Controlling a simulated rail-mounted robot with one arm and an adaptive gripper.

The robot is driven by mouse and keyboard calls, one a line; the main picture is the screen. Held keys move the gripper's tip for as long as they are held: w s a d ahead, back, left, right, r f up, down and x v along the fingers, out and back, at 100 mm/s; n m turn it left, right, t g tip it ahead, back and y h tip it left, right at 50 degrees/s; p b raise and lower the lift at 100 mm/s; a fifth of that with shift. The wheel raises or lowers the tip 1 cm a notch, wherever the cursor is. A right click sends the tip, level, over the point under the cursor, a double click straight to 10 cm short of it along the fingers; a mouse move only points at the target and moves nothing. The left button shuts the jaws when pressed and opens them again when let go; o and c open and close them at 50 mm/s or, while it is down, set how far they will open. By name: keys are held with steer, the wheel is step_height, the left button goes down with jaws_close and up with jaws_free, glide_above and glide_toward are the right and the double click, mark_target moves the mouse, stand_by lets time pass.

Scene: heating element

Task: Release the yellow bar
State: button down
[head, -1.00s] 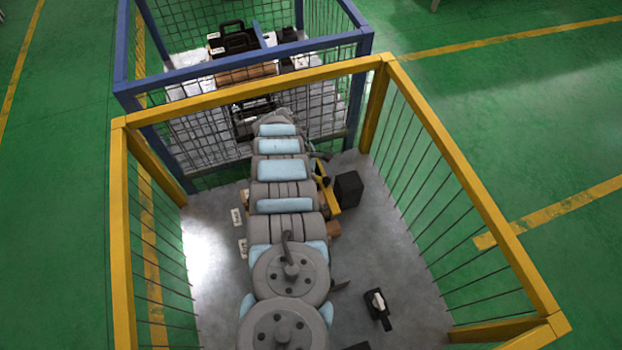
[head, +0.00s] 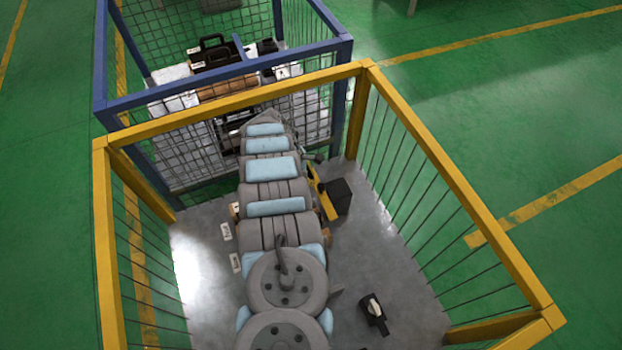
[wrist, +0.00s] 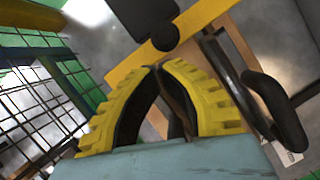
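The yellow bar (head: 322,193) stands beside my arm, on its right, inside the yellow-framed cage in the head view. In the wrist view the yellow bar (wrist: 205,14) runs diagonally just beyond my fingertips, with a round black knob on it. My gripper (wrist: 160,67) has yellow ribbed fingers with dark inner sides, and their tips come together at the bar's near edge. A thin brownish strip shows between the fingers. I cannot tell whether the tips pinch any part of the bar. My arm hides the gripper in the head view.
A yellow-framed cage (head: 450,175) surrounds my arm, with a blue-framed mesh cage (head: 230,75) behind it. A black box (head: 340,196) stands right of the bar. A black item with a light top (head: 374,312) lies on the grey floor. A dark curved handle (wrist: 277,110) is right of the fingers.

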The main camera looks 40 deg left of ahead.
steer(key=p+v, duration=0.4)
steer(key=v, duration=0.3)
steer(key=shift+r, duration=0.3)
steer(key=shift+s, duration=0.1)
